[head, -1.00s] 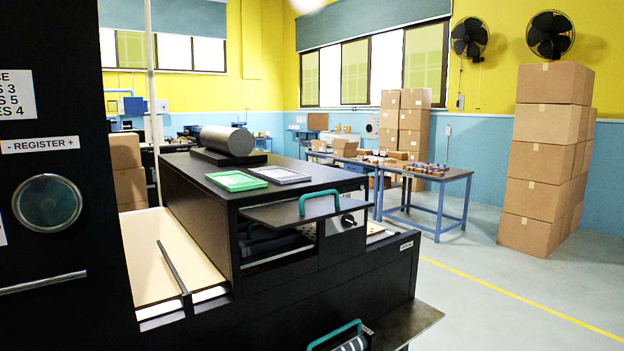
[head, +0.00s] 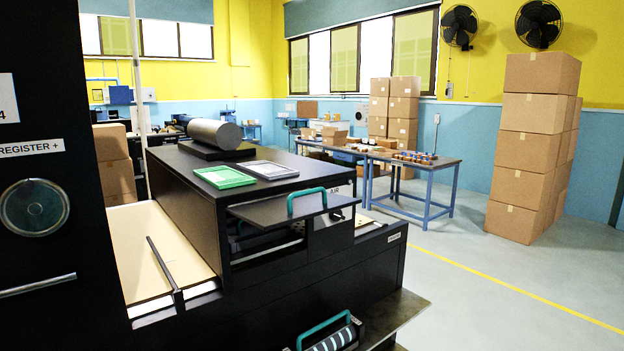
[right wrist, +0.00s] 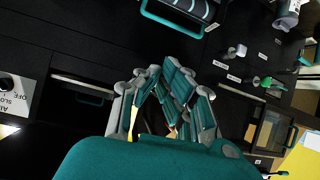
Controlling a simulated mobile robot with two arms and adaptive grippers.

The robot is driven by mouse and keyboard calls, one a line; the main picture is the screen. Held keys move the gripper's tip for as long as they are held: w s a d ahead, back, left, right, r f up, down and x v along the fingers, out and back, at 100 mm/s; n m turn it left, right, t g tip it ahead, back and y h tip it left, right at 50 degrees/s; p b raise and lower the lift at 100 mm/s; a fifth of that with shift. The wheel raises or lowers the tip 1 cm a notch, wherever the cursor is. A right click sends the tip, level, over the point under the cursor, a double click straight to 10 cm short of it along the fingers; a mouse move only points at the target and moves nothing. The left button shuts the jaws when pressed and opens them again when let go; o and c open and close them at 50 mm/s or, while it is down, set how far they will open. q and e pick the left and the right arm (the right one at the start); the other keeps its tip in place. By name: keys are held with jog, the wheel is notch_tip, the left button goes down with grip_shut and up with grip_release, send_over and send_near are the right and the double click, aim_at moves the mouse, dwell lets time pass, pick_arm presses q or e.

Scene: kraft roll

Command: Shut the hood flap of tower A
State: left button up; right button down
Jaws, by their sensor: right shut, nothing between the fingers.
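A dark flap (head: 290,207) with a teal handle (head: 307,200) sticks out roughly level from the upper front of the black press housing (head: 185,190) in the head view. The opening below it shows, so the flap stands open. I cannot read a tower letter on it. My right gripper (right wrist: 170,108) is in the right wrist view, its teal-padded fingers closed together with nothing between them. It is in front of the black machine face, apart from the handles seen there. Neither gripper shows in the head view, and my left gripper is in no view.
A lower teal handle (head: 325,332) and roller are beside a projecting plate (head: 395,318). A green tray (head: 224,177), a grey tray (head: 265,170) and a grey roll (head: 214,134) lie on top. A dark panel (head: 35,120) stands close at left.

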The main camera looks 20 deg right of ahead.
jog(key=w+d+r+t, duration=0.2)
jog(key=w+d+r, duration=0.25)
jog(key=r, duration=0.75)
jog(key=w+d+r+m+t+y, duration=0.15)
jog(key=w+d+r, duration=0.3)
jog(key=r, duration=0.75)
jog(key=w+d+r+t, duration=0.3)
jog(key=w+d+r, duration=0.15)
jog(key=r, duration=0.85)
jog(key=p, duration=0.5)
send_over(311, 209)
jog(key=w, duration=0.1)
jog(key=shift+w+a+f, duration=0.1)
jog(key=shift+w+f, duration=0.1)
jog(key=f, duration=0.1)
jog(key=s+f, duration=0.1)
jog(key=f, duration=0.1)
jog(key=shift+s+d+f, duration=0.25)
jog(key=shift+d+f, duration=0.1)
jog(key=shift+f, duration=0.1)
jog(key=shift+a, duration=0.15)
jog(key=shift+b, duration=0.3)
